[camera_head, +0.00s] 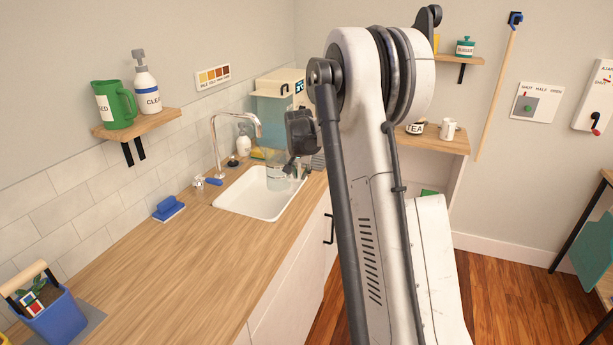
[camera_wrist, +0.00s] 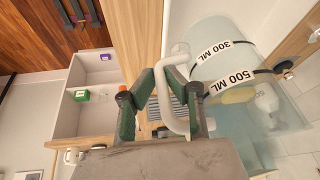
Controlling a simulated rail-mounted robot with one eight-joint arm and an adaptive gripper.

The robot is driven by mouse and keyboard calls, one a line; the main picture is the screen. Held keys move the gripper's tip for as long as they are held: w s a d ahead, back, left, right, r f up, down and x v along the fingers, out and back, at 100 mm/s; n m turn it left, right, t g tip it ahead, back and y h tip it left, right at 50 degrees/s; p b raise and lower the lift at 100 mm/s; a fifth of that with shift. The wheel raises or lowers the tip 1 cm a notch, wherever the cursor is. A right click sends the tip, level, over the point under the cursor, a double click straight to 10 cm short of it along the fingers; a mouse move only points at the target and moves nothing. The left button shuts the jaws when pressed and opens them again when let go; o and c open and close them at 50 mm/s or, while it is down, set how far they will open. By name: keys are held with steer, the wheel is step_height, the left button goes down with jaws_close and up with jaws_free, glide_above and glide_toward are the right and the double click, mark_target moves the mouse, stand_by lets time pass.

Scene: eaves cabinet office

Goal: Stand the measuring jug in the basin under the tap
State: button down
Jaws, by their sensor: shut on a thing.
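The measuring jug (camera_wrist: 222,62) is clear, with black bands, 300 ML and 500 ML labels and a pale handle (camera_wrist: 170,98). My gripper (camera_wrist: 166,100) is shut on this handle. In the head view the jug (camera_head: 277,183) shows faintly over the far end of the white basin (camera_head: 243,200). I cannot tell whether its bottom touches the basin. My gripper (camera_head: 301,170) is to its right, partly hidden by my arm. The chrome tap (camera_head: 217,140) curves over the basin from the wall side, with its spout end left of the jug.
A blue brush (camera_head: 168,209) lies left of the basin, and a blue-handled valve (camera_head: 207,182) sits by the tap. A dispenser (camera_head: 283,97) and a white bottle (camera_head: 243,145) stand behind. The front worktop (camera_head: 165,265) is mostly clear, with a blue caddy (camera_head: 50,315) at left.

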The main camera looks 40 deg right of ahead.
mark_target(284, 189)
steer(key=shift+w+a+f+b, duration=0.15)
steer(key=shift+w+a, duration=0.45)
steer(key=shift+w, duration=0.3)
steer(key=shift+w+a+b, duration=0.15)
steer(key=shift+w+a, duration=0.45)
steer(key=shift+w, duration=0.3)
steer(key=shift+w+a+f+b, duration=0.15)
steer(key=shift+w+a, duration=0.45)
steer(key=shift+w, duration=0.3)
steer(key=shift+s+f+b, duration=0.1)
steer(key=shift+f+b, duration=2.2)
steer(key=shift+f, duration=1.15)
steer(key=shift+f, duration=0.35)
steer(key=c, duration=1)
jaws_free()
steer(key=shift+c, duration=0.2)
steer(key=shift+d, duration=0.1)
steer(key=shift+c, duration=0.2)
steer(key=o, duration=0.8)
steer(key=shift+c, duration=0.2)
